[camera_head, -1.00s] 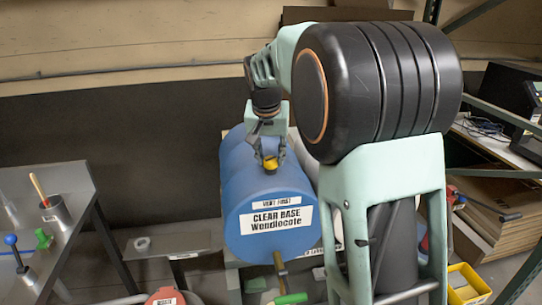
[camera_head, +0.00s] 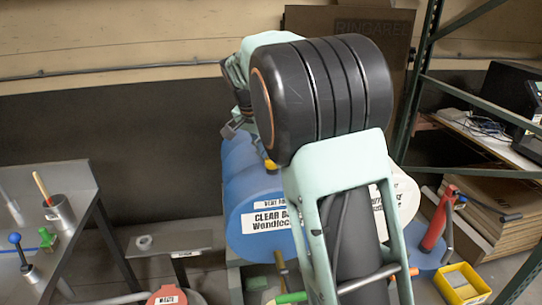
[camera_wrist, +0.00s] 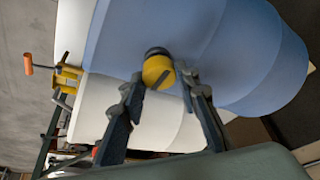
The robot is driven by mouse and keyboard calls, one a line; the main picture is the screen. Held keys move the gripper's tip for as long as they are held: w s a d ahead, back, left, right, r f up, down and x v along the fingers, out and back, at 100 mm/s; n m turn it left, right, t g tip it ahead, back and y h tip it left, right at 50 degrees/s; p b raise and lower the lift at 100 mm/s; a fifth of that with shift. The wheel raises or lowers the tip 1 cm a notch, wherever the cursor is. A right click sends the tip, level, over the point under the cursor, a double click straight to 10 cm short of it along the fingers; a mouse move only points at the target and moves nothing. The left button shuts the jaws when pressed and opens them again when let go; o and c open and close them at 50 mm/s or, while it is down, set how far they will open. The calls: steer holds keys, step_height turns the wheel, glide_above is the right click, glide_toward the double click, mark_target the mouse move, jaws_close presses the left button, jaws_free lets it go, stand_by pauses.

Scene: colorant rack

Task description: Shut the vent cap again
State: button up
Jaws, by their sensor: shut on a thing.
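The yellow vent cap (camera_head: 270,166) is on top of the blue drum (camera_head: 238,185), whose front label reads "CLEAR BASE". In the wrist view the cap (camera_wrist: 158,72) is round, with a dark ring behind it and a dark slot-like mark on its face. My gripper (camera_wrist: 160,80) has one dark finger on each side of the cap and is shut on it. In the head view my arm covers most of the gripper and part of the drum's label. I cannot tell from these frames how far the cap is turned.
A white drum (camera_head: 404,195) lies right of the blue drum. A grey bench (camera_head: 75,180) with a metal cup (camera_head: 60,214) is at left. Green shelf posts stand at right.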

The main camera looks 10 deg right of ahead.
steer(key=shift+r, duration=0.1)
steer(key=o, duration=1.2)
steer(key=shift+c, duration=0.2)
steer(key=v, duration=1.2)
steer(key=shift+d, duration=0.1)
